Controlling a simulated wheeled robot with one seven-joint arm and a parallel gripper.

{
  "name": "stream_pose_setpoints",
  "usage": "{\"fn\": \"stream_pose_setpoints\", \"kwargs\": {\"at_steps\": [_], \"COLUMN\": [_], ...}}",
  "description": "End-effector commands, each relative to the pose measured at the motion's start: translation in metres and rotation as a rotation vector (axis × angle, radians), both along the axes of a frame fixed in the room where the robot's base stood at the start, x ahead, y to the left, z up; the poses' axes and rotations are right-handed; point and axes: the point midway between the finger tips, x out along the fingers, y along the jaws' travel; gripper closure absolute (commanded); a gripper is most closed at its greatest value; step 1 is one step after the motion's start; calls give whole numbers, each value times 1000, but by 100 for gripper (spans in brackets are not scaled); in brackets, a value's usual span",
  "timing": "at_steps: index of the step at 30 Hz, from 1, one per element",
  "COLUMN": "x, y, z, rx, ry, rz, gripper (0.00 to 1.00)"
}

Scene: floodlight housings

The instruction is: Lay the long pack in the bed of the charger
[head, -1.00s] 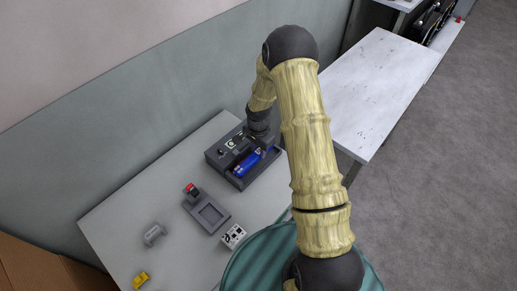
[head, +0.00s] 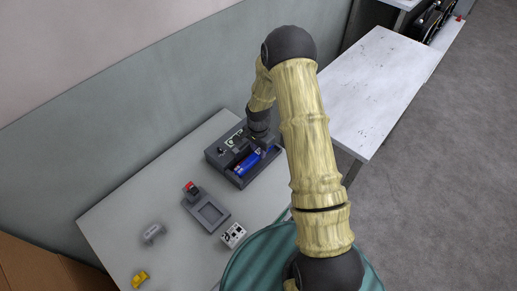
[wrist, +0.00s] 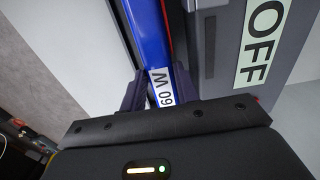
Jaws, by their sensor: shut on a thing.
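The long pack is a blue bar (head: 247,161) with a white label reading "60 W" in the wrist view (wrist: 151,40). My gripper (wrist: 150,92) is shut on it, with one dark finger on each side of the label. In the head view the pack is at the bed of the charger (head: 217,157), a dark grey box at the back of the table. Whether the pack rests on the bed's floor or is held just above it, I cannot tell. My wrist hides part of the charger. An "OFF" label (wrist: 263,42) shows beside the pack in the wrist view.
A grey tray with a red part (head: 208,212), a white box with black marks (head: 233,236), a grey piece (head: 154,234) and a yellow piece (head: 140,279) lie on the table (head: 120,220). A wall runs behind. A bare white bench (head: 375,90) stands to the right.

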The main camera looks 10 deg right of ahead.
Motion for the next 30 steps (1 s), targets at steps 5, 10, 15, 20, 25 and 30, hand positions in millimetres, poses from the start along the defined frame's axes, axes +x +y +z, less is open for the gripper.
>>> {"fn": "stream_pose_setpoints", "kwargs": {"at_steps": [5,10,15,20,25,30], "x": [0,0,1,1,0,0], "y": [0,0,0,0,0,0], "z": [-2,-4,-6,-8,-10,-12], "rx": [0,0,0,0,0,1], "ry": [-1,-1,-1,-1,-1,-1], "rz": [0,0,0,0,0,0], "gripper": [97,97,97,97,97,97]}}
